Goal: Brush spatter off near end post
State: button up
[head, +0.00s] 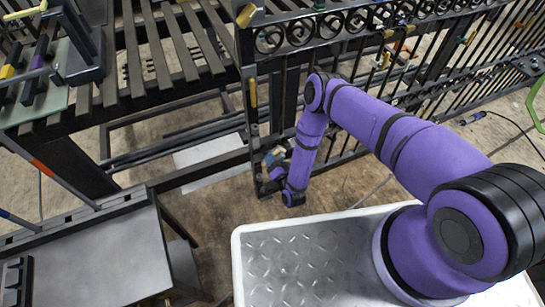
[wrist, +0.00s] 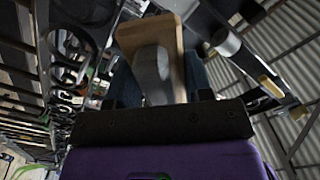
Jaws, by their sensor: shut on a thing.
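The scroll gate (head: 330,28) stands upright, with its near end post (head: 247,70) at the left end. My gripper (head: 275,168) is low beside this post, partly hidden by my own wrist. In the wrist view, my gripper (wrist: 160,95) is shut on a tool with a wooden block (wrist: 178,50) and a grey rounded part (wrist: 150,72), apparently the brush. A dark post or bar (wrist: 248,62) runs close by on the right, with a grey knob (wrist: 225,42) and a tan block (wrist: 272,87) on it. I cannot make out spatter, or whether the brush touches the post.
A slatted bench (head: 150,60) stands behind on the left, with a dark vise-like tool (head: 80,45) on it. A grey-topped table (head: 95,258) is at the lower left. Open floor (head: 205,215) lies between it and my base. Clamps (head: 400,32) sit along the gate.

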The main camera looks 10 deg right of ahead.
aim_at(263, 164)
dwell(0.4)
jog(key=a, duration=0.1)
jog(key=a+f, duration=0.1)
jog(key=a, duration=0.1)
jog(key=a+f, duration=0.1)
jog(key=shift+s+a+f, duration=0.25)
jog(key=shift+s+a, duration=0.05)
jog(key=a+x, duration=0.1)
jog(key=x, duration=0.5)
jog(key=shift+f, duration=0.3)
jog(key=shift+x, duration=1.05)
dwell(0.6)
jog(key=shift+d, duration=0.15)
